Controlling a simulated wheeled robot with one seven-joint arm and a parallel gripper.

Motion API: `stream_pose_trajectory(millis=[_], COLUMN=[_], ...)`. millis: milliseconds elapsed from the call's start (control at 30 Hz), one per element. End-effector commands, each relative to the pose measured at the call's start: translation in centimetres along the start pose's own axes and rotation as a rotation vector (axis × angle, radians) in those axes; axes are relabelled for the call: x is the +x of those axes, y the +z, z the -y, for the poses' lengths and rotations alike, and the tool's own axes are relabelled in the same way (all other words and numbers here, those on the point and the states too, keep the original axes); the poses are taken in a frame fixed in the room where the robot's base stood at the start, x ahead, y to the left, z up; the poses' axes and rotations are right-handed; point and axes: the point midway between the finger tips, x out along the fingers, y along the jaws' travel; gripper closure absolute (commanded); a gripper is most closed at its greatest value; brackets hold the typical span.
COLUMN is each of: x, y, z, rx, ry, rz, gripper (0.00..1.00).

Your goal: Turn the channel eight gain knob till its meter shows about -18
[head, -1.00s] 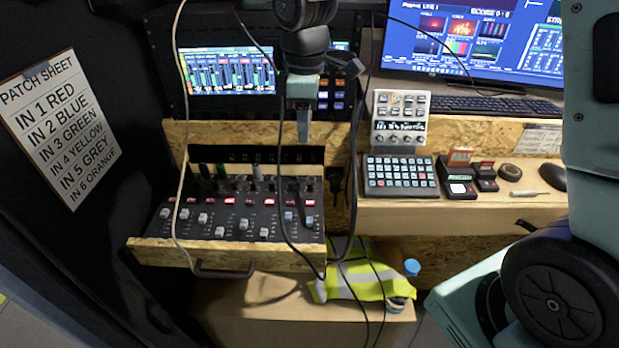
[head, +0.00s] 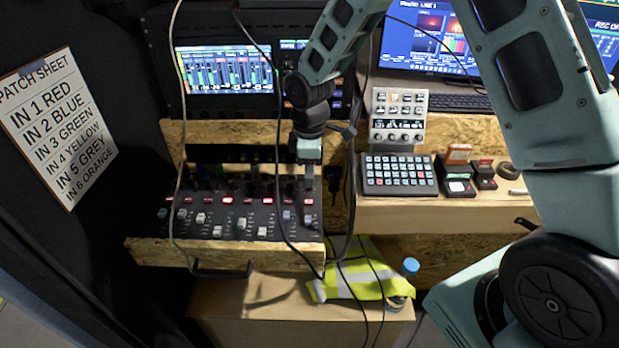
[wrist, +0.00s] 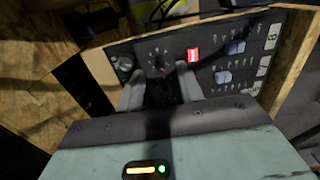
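The mixer (head: 272,226) sits in a wooden drawer at left centre in the head view. My gripper (head: 308,178) points down over the back right end of its panel. In the wrist view my gripper (wrist: 158,73) has its two fingers apart, with a dark knob (wrist: 158,60) with dial marks just beyond and between the tips. I cannot tell whether they touch it. In the head view the gripper hides this knob; its channel number is not readable. The meter screen (head: 223,70) shows several green bars behind the mixer, too small to read values.
A second knob (wrist: 122,63) and a red lit button (wrist: 193,55) flank the dark knob. Blue faders (wrist: 222,76) lie to the right. Loose black cables hang in front of the mixer and beside my gripper. A keypad (head: 400,175) stands on the desk to the right.

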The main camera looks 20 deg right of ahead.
Motion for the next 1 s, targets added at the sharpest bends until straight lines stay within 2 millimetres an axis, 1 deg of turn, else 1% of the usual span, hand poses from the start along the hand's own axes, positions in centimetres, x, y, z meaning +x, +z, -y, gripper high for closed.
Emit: stream_pose_trajectory(millis=[33, 100, 200, 333, 567, 600, 700, 1000], x=[0.8, 1.5, 2.2, 2.6, 2.6, 2.6, 2.6, 2.6], y=[0.0, 0.0, 0.0, 0.0, 0.0, 0.0, 0.0, 0.0], z=[0.0, 0.0, 0.0, 0.0, 0.0, 0.0, 0.0, 0.0], rx=[0.000, 0.000, 0.000, 0.000, 0.000, 0.001, 0.001, 0.016], ry=[-0.002, -0.001, 0.000, 0.000, 0.001, 0.001, 0.001, 0.001], rz=[0.002, 0.001, 0.001, 0.000, 0.000, 0.000, 0.000, 0.000], gripper=[0.63, 0.63, 0.63, 0.63, 0.63, 0.74, 1.00, 1.00])
